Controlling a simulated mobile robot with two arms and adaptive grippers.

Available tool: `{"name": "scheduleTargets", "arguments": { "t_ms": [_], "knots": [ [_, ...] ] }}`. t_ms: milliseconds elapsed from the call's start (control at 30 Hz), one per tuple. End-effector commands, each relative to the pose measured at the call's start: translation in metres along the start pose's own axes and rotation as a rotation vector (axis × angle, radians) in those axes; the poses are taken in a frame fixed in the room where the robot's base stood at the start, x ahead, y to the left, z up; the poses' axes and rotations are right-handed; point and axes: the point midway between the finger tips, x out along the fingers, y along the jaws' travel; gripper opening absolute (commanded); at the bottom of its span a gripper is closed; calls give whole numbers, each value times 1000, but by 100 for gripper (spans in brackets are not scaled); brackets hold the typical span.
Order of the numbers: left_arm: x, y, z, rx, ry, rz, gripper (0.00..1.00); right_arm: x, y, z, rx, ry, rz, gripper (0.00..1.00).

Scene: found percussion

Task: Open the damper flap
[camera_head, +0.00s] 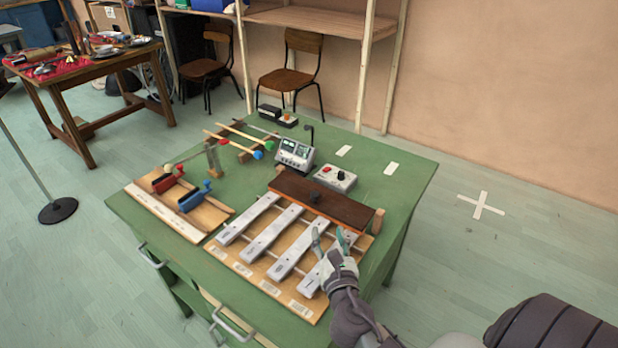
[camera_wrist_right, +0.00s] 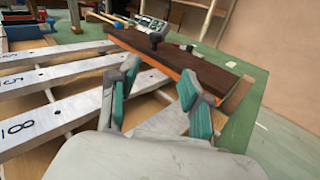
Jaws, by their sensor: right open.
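The damper flap (camera_head: 320,203) is a dark brown wooden board with a dark knob (camera_head: 314,197) on it. It lies along the far side of the metal bars (camera_head: 290,255), over their far ends. It also shows in the right wrist view (camera_wrist_right: 185,67), with its knob (camera_wrist_right: 155,40) standing up. My right gripper (camera_head: 329,240) is open and empty, above the right-hand bars and on the near side of the flap. In the right wrist view its teal-padded fingers (camera_wrist_right: 160,95) are apart, with the flap beyond them. My left gripper is not in view.
The bars sit on a wooden base on a green table (camera_head: 408,165). A small grey box (camera_head: 338,179) stands behind the flap, beside a device with a screen (camera_head: 295,152). Mallets (camera_head: 233,142) and red and blue clamps (camera_head: 180,190) are to the left. The table's right side is mostly clear.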

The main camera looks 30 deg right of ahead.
Motion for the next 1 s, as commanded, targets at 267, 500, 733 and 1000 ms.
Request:
{"name": "scheduleTargets", "arguments": {
  "t_ms": [267, 500, 733, 1000],
  "knots": [
    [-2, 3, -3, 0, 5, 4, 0, 13, 7, 2, -124, -27, 34, 49],
    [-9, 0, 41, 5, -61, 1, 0, 58, 8, 5, -119, -27, 31, 49],
    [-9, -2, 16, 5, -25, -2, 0, 106, 9, 4, -118, -26, 31, 49],
    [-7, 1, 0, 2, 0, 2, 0, 138, 10, 4, -117, -24, 31, 49]
  ]
}}
